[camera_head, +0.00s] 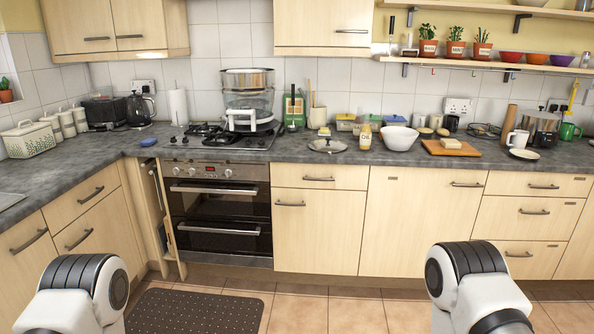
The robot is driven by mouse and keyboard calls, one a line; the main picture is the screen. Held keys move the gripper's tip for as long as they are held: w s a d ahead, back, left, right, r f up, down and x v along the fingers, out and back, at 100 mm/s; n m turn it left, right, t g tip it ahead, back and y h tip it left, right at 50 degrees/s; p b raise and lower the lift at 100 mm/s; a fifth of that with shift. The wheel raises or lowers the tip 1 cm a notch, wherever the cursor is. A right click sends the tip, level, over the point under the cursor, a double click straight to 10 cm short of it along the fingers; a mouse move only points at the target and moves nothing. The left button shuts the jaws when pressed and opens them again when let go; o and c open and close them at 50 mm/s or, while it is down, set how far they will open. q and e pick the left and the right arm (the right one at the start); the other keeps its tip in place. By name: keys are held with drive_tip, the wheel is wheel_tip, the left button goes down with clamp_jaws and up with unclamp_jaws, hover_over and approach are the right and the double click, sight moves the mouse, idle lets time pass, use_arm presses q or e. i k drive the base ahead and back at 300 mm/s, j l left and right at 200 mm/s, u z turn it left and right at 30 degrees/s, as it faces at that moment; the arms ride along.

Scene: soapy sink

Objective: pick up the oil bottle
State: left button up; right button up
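The oil bottle (366,137), with a yellowish body and a label that seems to read OIL, stands upright on the grey countertop (300,156). It is right of the cooktop and just left of a white bowl (399,138). Parts of my two arms show at the lower left and lower right, well short of the counter. Neither gripper is visible, so I cannot see their fingers or whether they hold anything.
A pan lid (327,147) lies left of the bottle. Food boxes (346,122) stand behind it. A cutting board (451,149) is right of the bowl. A steamer (248,100) stands on the cooktop. The tiled floor before the cabinets is open, with a dark mat (195,312).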

sight(366, 130)
drive_tip(key=i, duration=0.5)
drive_tip(key=i+z, duration=0.15)
drive_tip(key=i, duration=0.4)
drive_tip(key=i+j, duration=0.15)
drive_tip(key=i, duration=0.35)
drive_tip(key=i+z, duration=0.15)
drive_tip(key=i, duration=0.35)
drive_tip(key=i+j, duration=0.2)
drive_tip(key=i, duration=0.3)
drive_tip(key=i+j+z, duration=0.15)
drive_tip(key=i, duration=0.35)
